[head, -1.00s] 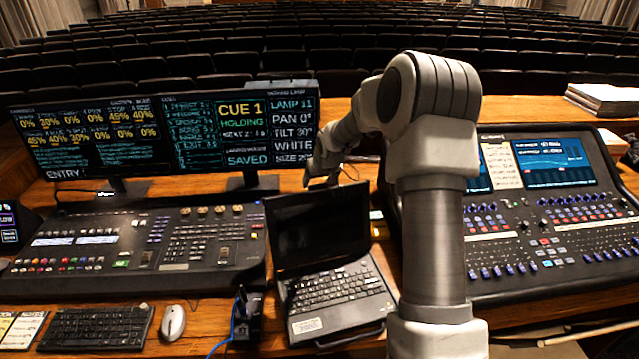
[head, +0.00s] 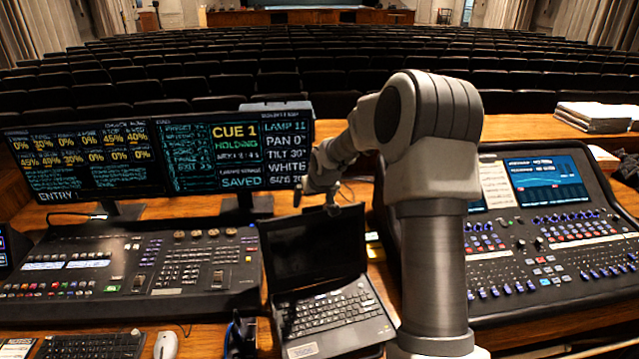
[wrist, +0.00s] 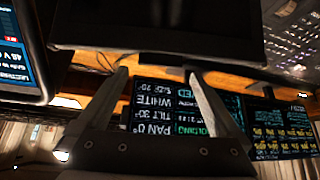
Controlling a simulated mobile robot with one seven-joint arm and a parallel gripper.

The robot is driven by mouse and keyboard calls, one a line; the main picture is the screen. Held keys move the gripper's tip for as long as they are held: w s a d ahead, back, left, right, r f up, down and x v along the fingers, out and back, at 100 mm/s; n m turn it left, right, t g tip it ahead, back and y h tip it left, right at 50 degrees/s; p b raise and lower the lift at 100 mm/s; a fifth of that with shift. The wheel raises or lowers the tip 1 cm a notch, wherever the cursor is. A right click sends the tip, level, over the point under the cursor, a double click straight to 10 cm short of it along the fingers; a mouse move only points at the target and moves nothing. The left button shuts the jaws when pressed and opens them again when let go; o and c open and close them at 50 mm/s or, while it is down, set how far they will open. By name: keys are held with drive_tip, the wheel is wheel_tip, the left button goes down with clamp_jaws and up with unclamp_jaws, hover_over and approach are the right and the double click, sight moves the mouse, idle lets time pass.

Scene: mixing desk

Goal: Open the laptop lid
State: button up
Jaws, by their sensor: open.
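The black laptop stands in the middle of the desk, with its keyboard base (head: 335,317) flat and facing me. Its lid (head: 313,247) is raised, and the dark screen faces me. My gripper (head: 325,198) is at the lid's top edge, partly behind it; its fingertips are not clear in the head view. In the wrist view my gripper (wrist: 157,73) shows two separated fingers with nothing between them. The lid (wrist: 160,25) fills the top of that view as a dark panel near the fingertips. I cannot tell whether they touch.
Two monitors (head: 90,160) stand at the left behind a lighting console (head: 140,270). A sound mixer (head: 545,235) stands right of my arm. A mouse (head: 166,346) and keyboard (head: 90,346) lie at the front left. A paper stack (head: 595,117) sits far right.

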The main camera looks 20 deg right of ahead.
drive_tip(key=v, duration=1.5)
drive_tip(key=shift+s+r+b, duration=0.2)
drive_tip(key=shift+r+b, duration=0.15)
drive_tip(key=shift+b, duration=0.1)
drive_tip(key=shift+a, duration=0.1)
